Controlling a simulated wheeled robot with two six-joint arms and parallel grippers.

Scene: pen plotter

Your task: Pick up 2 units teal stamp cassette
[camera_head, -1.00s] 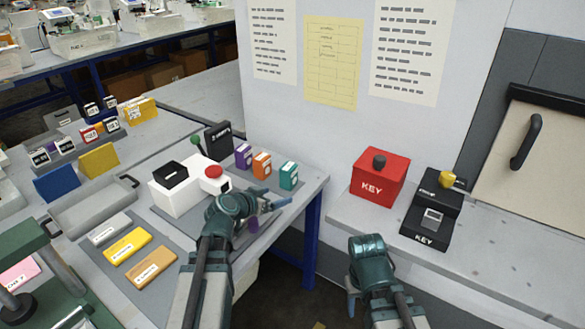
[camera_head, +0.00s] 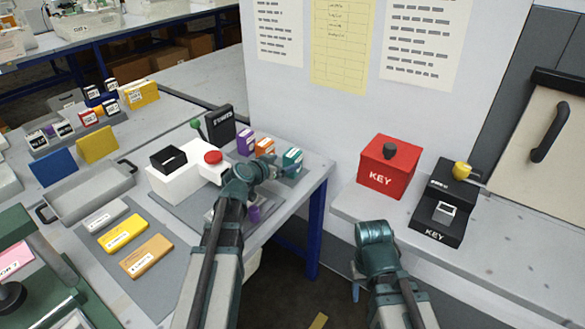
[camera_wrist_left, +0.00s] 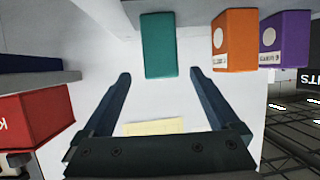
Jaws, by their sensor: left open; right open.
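The teal stamp cassette (camera_head: 293,158) stands upright at the right end of a row on the left table, beside an orange and a purple one. My left gripper (camera_head: 283,171) is open and empty just in front of it, and partly covers its lower part in the head view. In the left wrist view the teal cassette (camera_wrist_left: 158,46) lies ahead of and between the spread fingertips (camera_wrist_left: 158,76), with no visible contact. My right gripper (camera_head: 356,278) hangs low in front of the right bench, away from the cassettes; its fingers are mostly hidden.
The orange cassette (camera_head: 265,147) and purple cassette (camera_head: 245,142) stand close to the left. A white device with a red button (camera_head: 185,178) is beside my left arm. A red KEY box (camera_head: 389,167) and a black KEY device (camera_head: 438,212) sit on the right bench.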

